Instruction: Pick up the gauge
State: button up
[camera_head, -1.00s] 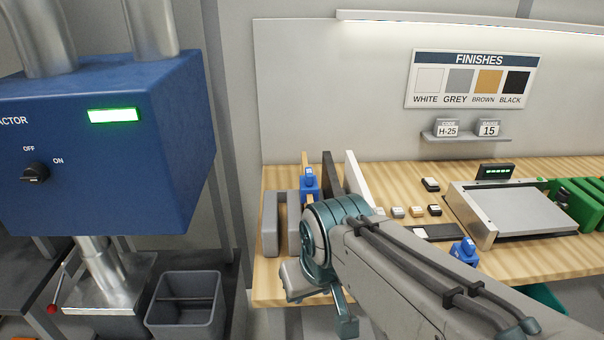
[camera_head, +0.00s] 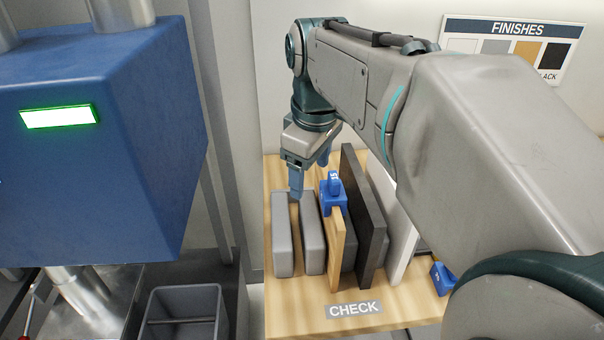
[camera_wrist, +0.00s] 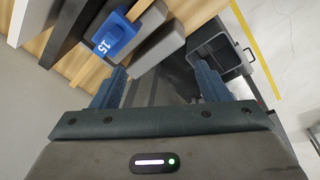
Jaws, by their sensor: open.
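A blue gauge (camera_head: 332,190) sits on the top edge of a light-brown board (camera_head: 338,245) that stands on edge among other boards. In the wrist view the gauge (camera_wrist: 115,38) shows the number 15. My gripper (camera_head: 310,170) is open and empty, above the grey blocks, just left of and behind the gauge. In the wrist view the open fingers (camera_wrist: 160,76) point past the gauge, which lies beyond the left fingertip and not between them. A second blue block like it (camera_head: 442,278) sits at the right, partly hidden by my arm.
Grey padded blocks (camera_head: 283,240) stand left of the brown board; a black board (camera_head: 372,225) and a white board (camera_head: 402,240) stand to its right. A CHECK label (camera_head: 354,309) is in front. A blue machine (camera_head: 100,140) and a grey bin (camera_head: 185,310) are left.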

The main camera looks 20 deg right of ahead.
aim_at(334, 176)
jog(key=w+d+r+n+g+b, duration=0.2)
jog(key=w+d+r+n+b, duration=0.1)
jog(key=w+d+r+n, duration=0.3)
jog(key=shift+n, duration=0.8)
jog(key=f, duration=0.8)
jog(key=shift+s+d+f, duration=0.25)
jog(key=shift+s+f, duration=0.15)
jog(key=f, duration=0.2)
jog(key=d+f, duration=0.1)
jog(key=f, duration=0.1)
jog(key=shift+s, duration=0.15)
jog(key=shift+f, duration=0.65)
jog(key=c, duration=0.8)
jog(key=shift+r, duration=0.15)
